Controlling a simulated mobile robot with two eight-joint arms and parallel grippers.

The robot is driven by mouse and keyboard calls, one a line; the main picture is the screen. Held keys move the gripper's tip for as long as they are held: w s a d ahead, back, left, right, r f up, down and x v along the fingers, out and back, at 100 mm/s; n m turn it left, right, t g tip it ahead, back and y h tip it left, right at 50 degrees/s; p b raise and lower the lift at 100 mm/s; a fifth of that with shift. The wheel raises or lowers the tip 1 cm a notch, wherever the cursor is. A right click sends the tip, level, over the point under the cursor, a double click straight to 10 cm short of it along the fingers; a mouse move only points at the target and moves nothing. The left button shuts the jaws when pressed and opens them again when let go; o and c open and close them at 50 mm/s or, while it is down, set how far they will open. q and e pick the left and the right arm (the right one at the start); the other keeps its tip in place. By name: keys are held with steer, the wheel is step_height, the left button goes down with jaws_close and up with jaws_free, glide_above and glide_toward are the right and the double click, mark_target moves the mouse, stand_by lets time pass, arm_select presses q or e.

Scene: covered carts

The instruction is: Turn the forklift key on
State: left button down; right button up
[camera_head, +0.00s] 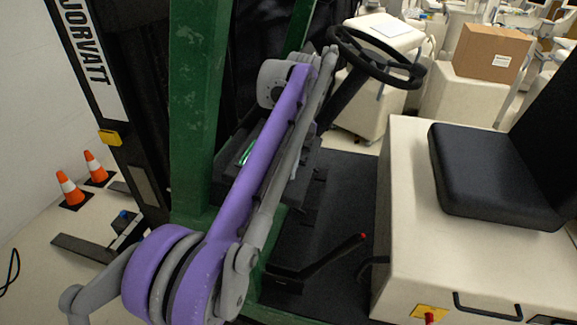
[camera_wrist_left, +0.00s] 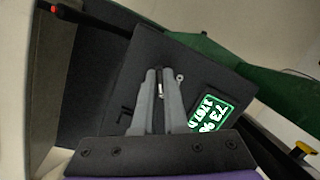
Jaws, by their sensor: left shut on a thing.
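The forklift's dark dash panel (camera_wrist_left: 198,62) fills the middle of the left wrist view, with a lit green display (camera_wrist_left: 210,112). My left gripper (camera_wrist_left: 160,74) is over the panel, its two grey fingers close together and shut on the small silver key (camera_wrist_left: 160,90). Only a sliver of the key shows between the fingers; its turn angle cannot be told. A small silver ring-like part shows just right of the fingertips. In the head view my purple left arm reaches across to the dash and hides the gripper and key. My right gripper is not in view.
A black steering wheel (camera_head: 375,55) is beyond the arm. A green post (camera_head: 195,110) stands close left of it. The black seat (camera_head: 490,175) is at right, and a red-tipped lever (camera_head: 335,252) rises from the floor. Orange cones (camera_head: 70,188) stand at far left.

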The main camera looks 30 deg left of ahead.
mark_target(296, 176)
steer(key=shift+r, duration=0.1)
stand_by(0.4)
arm_select(q)
steer(key=c, duration=1)
jaws_free()
steer(key=shift+o, duration=0.2)
steer(key=p+v, duration=0.2)
steer(key=v, duration=0.8)
steer(key=shift+r, duration=0.4)
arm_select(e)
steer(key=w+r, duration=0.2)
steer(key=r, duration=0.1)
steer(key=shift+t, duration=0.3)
arm_select(q)
steer(key=shift+w+d, duration=0.1)
